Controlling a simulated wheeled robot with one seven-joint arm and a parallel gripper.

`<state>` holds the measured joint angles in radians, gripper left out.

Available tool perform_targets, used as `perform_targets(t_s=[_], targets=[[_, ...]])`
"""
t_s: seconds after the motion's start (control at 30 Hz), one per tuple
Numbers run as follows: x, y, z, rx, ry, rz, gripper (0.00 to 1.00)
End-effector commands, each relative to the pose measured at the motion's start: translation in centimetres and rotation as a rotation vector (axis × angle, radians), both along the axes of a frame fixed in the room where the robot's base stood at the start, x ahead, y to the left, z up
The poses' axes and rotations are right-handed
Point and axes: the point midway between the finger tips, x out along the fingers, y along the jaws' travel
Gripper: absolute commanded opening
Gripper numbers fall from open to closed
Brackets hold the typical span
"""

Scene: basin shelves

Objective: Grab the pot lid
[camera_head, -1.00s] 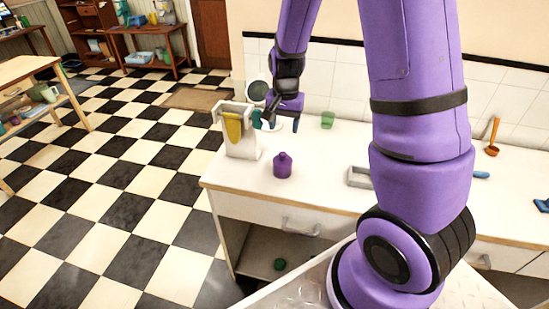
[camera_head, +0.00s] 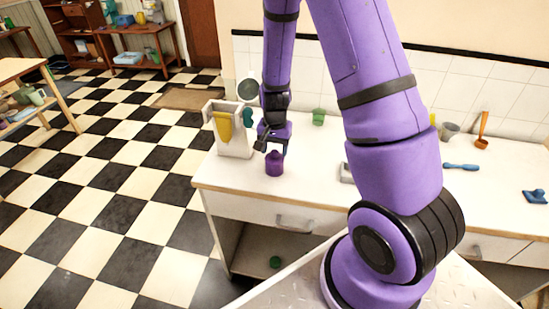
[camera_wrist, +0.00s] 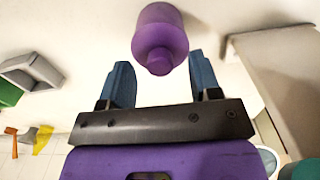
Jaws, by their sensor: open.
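A purple round pot-like thing with a knob on top (camera_head: 274,165) stands upright near the front edge of the white counter. It also shows in the wrist view (camera_wrist: 160,35), its knob facing the camera. I cannot tell whether its top is a separate lid. My gripper (camera_head: 272,146) is just above it and points down. In the wrist view my gripper (camera_wrist: 161,68) is open, its blue fingers on either side of the knob end, with nothing visibly held. Contact cannot be made out.
A white holder with a yellow piece (camera_head: 228,129) stands close at the left. A green cup (camera_head: 318,116) is behind, and a grey box-like thing (camera_head: 345,172) is to the right, partly hidden by my arm. The counter's front edge (camera_head: 250,203) is near. Bare counter lies around the purple thing.

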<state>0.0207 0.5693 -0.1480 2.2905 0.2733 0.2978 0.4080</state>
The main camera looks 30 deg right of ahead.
Motion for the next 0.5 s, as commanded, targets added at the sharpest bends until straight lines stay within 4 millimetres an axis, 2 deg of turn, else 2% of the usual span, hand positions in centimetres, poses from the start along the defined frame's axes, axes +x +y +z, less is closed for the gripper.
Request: perform_targets(t_s=[0.13, 0.4, 0.43, 0.5], targets=[[-0.02, 0.00, -1.35, 0.001, 0.001, 0.001, 0.57], [0.01, 0.01, -1.57, 0.001, -0.001, 0.001, 0.57], [0.01, 0.01, -1.57, 0.001, -0.001, 0.001, 0.55], [0.01, 0.01, -1.56, 0.001, -0.001, 0.001, 0.39]])
